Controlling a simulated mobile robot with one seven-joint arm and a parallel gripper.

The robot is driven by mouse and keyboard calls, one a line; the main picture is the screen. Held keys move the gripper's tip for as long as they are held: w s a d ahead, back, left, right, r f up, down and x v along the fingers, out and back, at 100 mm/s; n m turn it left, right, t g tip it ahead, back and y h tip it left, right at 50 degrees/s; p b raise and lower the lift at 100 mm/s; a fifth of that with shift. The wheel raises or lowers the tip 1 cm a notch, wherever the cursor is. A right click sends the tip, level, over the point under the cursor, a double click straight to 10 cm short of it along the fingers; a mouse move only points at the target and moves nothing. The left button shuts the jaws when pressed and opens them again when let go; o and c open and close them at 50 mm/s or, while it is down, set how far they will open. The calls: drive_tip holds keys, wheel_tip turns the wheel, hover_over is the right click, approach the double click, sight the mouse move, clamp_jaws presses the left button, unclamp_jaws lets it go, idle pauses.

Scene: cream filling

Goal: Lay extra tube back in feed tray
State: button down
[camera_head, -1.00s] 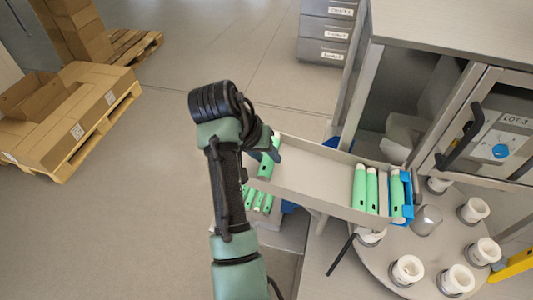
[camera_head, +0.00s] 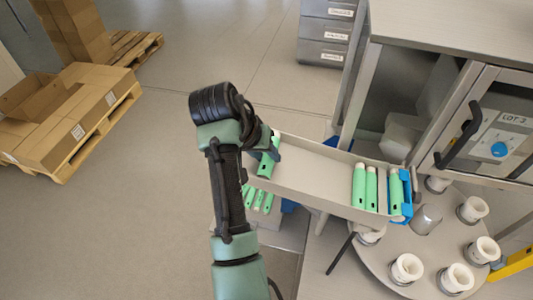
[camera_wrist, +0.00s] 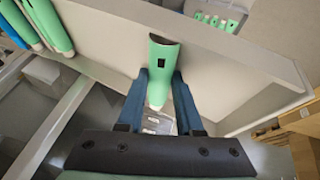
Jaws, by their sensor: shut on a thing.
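My gripper (camera_wrist: 160,98) is shut on a green tube (camera_wrist: 163,52) with a white end, one blue finger on each side of it. In the head view the held tube (camera_head: 268,160) is at the left end of the long grey feed tray (camera_head: 312,172), partly hidden by my wrist. I cannot tell whether it rests on the tray floor. Two green tubes (camera_head: 359,187) lie side by side at the tray's right end. Another green tube (camera_head: 396,193) lies by the blue stop (camera_head: 407,190). The middle of the tray is bare.
Several more green tubes (camera_head: 257,199) lie in a container below the tray's left end. A round table (camera_head: 390,268) with white-topped holders (camera_head: 407,268) stands at the lower right. A cabinet (camera_head: 490,120) is behind the tray's right end.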

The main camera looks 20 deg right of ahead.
drive_tip(key=shift+c, duration=2.4)
unclamp_jaws()
drive_tip(key=shift+s+f, duration=0.45)
drive_tip(key=shift+f, duration=0.3)
drive_tip(key=shift+a, duration=0.15)
drive_tip(key=shift+w+r, duration=0.1)
drive_tip(key=shift+w+r+p, duration=0.25)
drive_tip(key=shift+r+p, duration=0.6)
drive_tip(key=shift+p, duration=0.25)
drive_tip(key=shift+w+r+p, duration=0.1)
drive_tip(key=shift+r+p, duration=0.65)
drive_tip(key=shift+r, duration=0.15)
drive_tip(key=shift+d+r+p, duration=0.2)
drive_tip(key=shift+r+p, duration=0.8)
drive_tip(key=shift+r, duration=0.1)
drive_tip(key=shift+r+p, duration=1.6)
drive_tip(key=shift+r, duration=0.15)
